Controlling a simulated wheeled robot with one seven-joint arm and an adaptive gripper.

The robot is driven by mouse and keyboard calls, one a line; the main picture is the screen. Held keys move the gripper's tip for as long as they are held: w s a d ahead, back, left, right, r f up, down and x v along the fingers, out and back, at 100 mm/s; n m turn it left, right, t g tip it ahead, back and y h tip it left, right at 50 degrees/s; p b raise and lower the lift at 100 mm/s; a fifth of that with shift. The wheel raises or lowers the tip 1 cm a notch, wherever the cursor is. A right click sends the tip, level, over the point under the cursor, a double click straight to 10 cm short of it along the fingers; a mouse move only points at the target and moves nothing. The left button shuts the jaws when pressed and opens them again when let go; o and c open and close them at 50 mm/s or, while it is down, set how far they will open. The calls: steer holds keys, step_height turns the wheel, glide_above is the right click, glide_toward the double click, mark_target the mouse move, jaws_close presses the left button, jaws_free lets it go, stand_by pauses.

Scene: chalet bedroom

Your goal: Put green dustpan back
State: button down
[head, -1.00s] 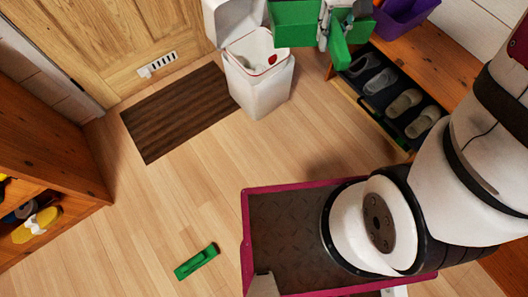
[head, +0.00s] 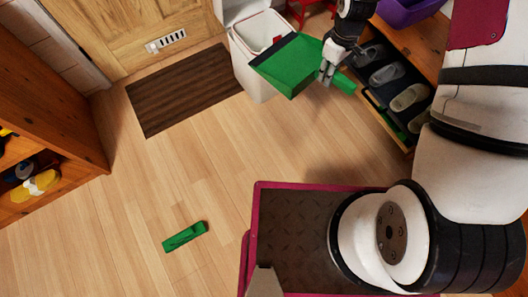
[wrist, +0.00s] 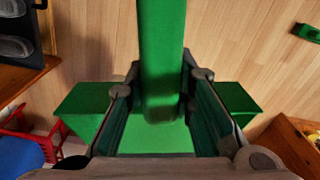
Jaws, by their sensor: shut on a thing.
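The green dustpan (head: 292,68) is held in the air beside the white bin in the head view. Its wide pan points left, with a dark strip along its far edge, and its handle points right. My gripper (head: 328,72) is shut on its handle. In the wrist view the green handle (wrist: 162,50) runs between the two fingers of my gripper (wrist: 160,90), and the pan spreads out below and behind them. The contact points are partly hidden by the fingers.
A small green object (head: 185,237) lies on the wooden floor. A white bin (head: 258,85) stands by a brown mat (head: 185,88). A shoe rack (head: 385,115) with slippers is on the right, a purple container (head: 408,8) above it. A wooden shelf (head: 60,115) is left.

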steer(key=s+a+f+n+b, duration=0.15)
steer(key=f+n, duration=0.25)
steer(key=f, duration=0.7)
steer(key=s+a+f+n+b, duration=0.1)
steer(key=s+a+f+n, duration=0.2)
steer(key=f, duration=0.9)
steer(key=s+a+f+n+b, duration=0.1)
steer(key=s+f+n, duration=0.35)
steer(key=f, duration=0.35)
steer(key=s+f+n, duration=0.4)
steer(key=s+f, duration=0.1)
steer(key=f, duration=0.3)
steer(key=shift+w+a+f+b, duration=0.3)
steer(key=shift+w+f+b, duration=0.9)
steer(key=shift+w, duration=1.35)
steer(key=shift+w+a+f+b, duration=0.35)
steer(key=shift+w+f+b, duration=0.25)
steer(key=shift+w+b, duration=1.55)
steer(key=shift+w+a+f+b, duration=0.3)
steer(key=shift+w+f+b, duration=0.7)
steer(key=shift+w, duration=1.95)
steer(key=c, duration=1.5)
jaws_free()
steer(key=shift+o, duration=0.5)
